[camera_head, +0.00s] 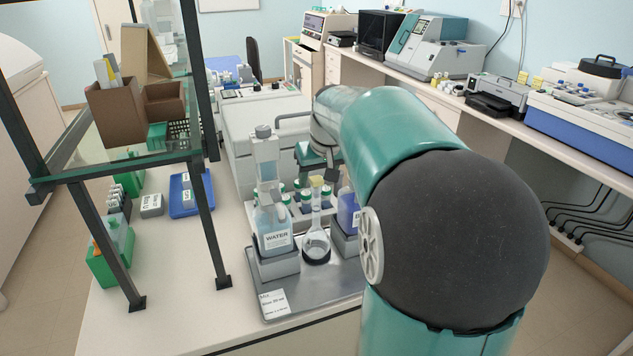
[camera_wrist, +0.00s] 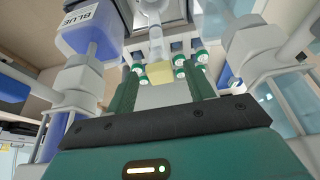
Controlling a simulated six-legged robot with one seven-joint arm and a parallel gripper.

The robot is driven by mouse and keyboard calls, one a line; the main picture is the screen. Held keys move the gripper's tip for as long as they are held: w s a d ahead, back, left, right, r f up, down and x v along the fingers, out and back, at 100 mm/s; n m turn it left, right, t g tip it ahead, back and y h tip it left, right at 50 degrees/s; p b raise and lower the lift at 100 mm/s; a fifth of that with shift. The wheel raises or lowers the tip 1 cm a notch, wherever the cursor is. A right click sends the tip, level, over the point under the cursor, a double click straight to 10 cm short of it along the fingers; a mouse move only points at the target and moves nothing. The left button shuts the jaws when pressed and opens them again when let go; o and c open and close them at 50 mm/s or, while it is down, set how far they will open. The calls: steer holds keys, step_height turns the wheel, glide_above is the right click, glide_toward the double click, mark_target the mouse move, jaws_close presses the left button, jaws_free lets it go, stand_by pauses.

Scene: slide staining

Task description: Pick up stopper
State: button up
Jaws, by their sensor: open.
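The yellow stopper (camera_head: 317,181) sits in the neck of a clear flask (camera_head: 316,243), which stands upright on the grey tray between two bottles. In the wrist view the stopper (camera_wrist: 160,72) appears between the two green fingertips, with the flask neck behind it. My gripper (camera_wrist: 163,70) is open, with a finger on each side of the stopper in that view. In the head view my gripper (camera_head: 318,160) is close above the stopper and partly hidden by my arm. I cannot tell whether the fingers reach around it or stop short.
The WATER bottle (camera_head: 273,232) stands left of the flask, and a blue bottle (camera_head: 347,208) stands close on its right. Several green-capped vials stand in a rack behind. A dark-framed shelf (camera_head: 209,225) rises at left.

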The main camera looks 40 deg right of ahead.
steer(key=c, duration=1)
steer(key=shift+r, duration=0.1)
steer(key=shift+c, duration=0.2)
